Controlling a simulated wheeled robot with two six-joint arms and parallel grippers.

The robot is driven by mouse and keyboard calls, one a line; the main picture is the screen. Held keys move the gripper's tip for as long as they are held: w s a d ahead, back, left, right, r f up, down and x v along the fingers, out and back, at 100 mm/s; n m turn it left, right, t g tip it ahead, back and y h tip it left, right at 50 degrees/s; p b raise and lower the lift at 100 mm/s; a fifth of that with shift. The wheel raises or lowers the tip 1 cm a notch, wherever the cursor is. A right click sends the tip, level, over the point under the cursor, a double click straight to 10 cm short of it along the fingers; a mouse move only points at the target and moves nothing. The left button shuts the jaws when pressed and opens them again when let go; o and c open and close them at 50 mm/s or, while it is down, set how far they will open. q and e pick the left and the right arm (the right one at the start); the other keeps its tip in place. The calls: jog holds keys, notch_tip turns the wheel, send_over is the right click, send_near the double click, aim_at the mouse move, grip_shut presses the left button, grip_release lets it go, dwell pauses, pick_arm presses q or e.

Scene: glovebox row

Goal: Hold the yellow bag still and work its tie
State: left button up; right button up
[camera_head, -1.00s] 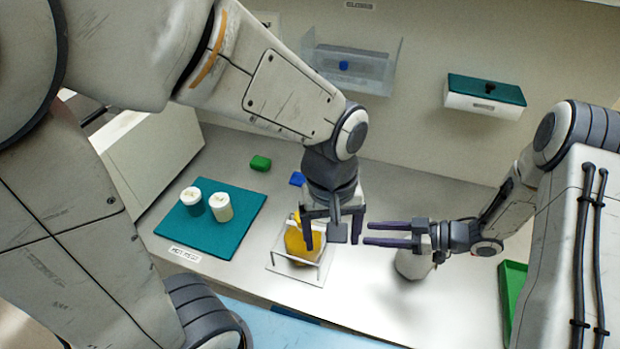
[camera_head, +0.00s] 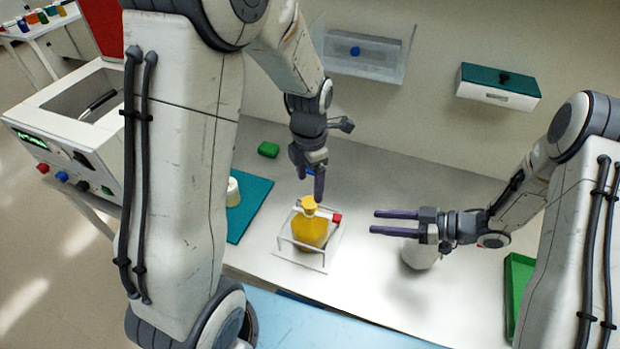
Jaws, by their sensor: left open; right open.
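The yellow bag (camera_head: 309,231) stands upright in a clear-and-white frame holder (camera_head: 318,266) on the bench. Its gathered top (camera_head: 309,203) flares above a narrow neck; I cannot make out the tie clearly. A small red piece (camera_head: 337,218) sits at the holder's right side, by the bag's neck. My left gripper (camera_head: 312,187) is open, pointing down just above and behind the bag's top; I cannot tell whether it touches. My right gripper (camera_head: 374,222) is open and empty, level, pointing left toward the bag with a gap between.
A white container (camera_head: 420,254) stands below my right gripper. A teal mat (camera_head: 250,205) with a white-lidded jar (camera_head: 232,192) is left, partly hidden by my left arm. A green block (camera_head: 268,149) lies behind. A green tray (camera_head: 517,285) is at right.

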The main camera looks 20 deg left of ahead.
aim_at(310, 202)
pick_arm(q)
notch_tip(310, 202, down, 10)
dwell(0.5)
grip_shut()
dwell(0.9)
